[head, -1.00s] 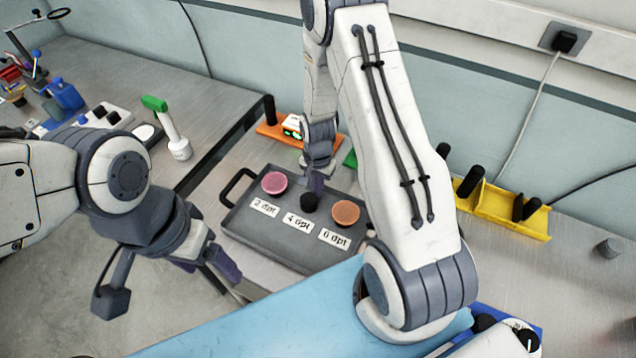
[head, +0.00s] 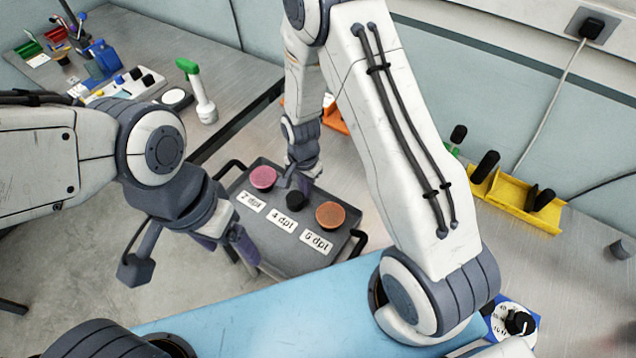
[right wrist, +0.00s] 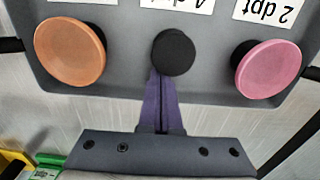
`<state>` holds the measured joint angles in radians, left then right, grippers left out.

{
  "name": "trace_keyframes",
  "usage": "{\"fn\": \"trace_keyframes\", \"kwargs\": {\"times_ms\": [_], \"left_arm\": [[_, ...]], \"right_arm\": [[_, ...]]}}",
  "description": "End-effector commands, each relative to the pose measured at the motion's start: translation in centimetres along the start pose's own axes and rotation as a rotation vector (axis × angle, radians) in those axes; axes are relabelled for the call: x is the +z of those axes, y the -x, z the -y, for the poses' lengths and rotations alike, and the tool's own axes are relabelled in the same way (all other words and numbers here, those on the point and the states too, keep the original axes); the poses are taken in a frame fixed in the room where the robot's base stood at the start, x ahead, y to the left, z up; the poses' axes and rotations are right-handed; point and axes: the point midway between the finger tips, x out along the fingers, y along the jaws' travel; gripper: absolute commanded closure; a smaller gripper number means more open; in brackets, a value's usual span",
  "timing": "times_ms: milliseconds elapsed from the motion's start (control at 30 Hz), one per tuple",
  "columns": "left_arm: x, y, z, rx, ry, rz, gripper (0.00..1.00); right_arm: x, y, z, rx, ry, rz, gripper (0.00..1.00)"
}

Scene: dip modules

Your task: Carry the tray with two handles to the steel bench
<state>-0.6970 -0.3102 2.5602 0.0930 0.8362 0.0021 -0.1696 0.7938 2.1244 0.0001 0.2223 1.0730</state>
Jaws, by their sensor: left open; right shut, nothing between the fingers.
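The dark grey tray (head: 290,258) has black handles, one at its left end (head: 231,167) and one at its right end (head: 359,242). It carries a pink disc (head: 262,177), a black knob (head: 295,199) and an orange disc (head: 330,215) above white labels. My right gripper (head: 302,182) is shut and empty over the tray; in the right wrist view its fingertips (right wrist: 160,80) meet or overlap the black knob (right wrist: 173,53). My left gripper (head: 226,246) is open and empty beside the tray's near left edge. Whether the tray rests fully on the bench cannot be told.
A steel bench (head: 150,55) with coloured items and a green-handled tool (head: 199,92) stands at the far left. Another metal worktop (head: 400,225) holds a yellow rack (head: 515,197). A blue surface (head: 270,302) lies in front. Grey floor shows at lower left.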

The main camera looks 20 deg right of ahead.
Motion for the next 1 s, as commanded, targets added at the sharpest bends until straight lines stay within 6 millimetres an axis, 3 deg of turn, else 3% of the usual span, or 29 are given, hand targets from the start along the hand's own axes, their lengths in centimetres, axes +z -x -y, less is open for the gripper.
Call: {"fn": "trace_keyframes", "kwargs": {"times_ms": [300,767,1000], "left_arm": [[0.0,-0.3,0.0,0.0,0.0,0.0,0.21],[0.0,0.0,0.0,0.0,0.0,0.0,0.21],[-0.1,2.0,-0.1,0.0,0.001,0.0,0.21]], "right_arm": [[3.5,0.0,-0.5,0.001,-0.007,0.001,1.0],[3.7,0.3,-0.3,0.001,-0.005,0.001,1.0],[3.6,2.7,-0.3,0.0,-0.006,0.0,1.0]]}}
